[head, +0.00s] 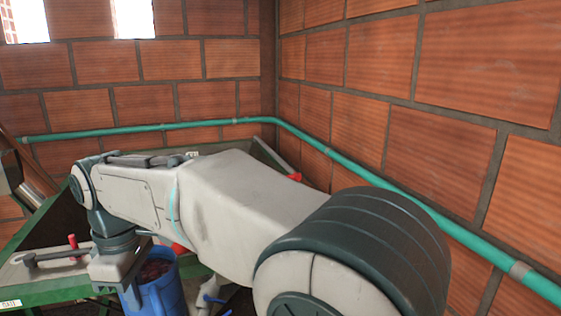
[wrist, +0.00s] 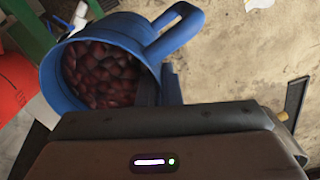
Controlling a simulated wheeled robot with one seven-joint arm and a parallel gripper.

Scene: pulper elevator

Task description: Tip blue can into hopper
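The blue can (head: 165,294) stands low at the bottom of the head view, partly hidden by my arm. In the wrist view the can (wrist: 95,27) shows its open mouth, its side handle and many dark red cherries inside. My gripper (wrist: 160,88) is at the can's rim, with one dark finger inside the wall and one outside, close together on it. The fingertips are hidden in the head view. The green hopper (head: 48,228) is at the left and behind my arm; much of its inside is hidden.
A teal pipe (head: 330,153) runs along the brick walls. A metal lever with a red knob (head: 72,241) is on the green frame at lower left. In the wrist view, a red part (wrist: 15,85) lies left of the can and concrete floor (wrist: 235,60) shows at the right.

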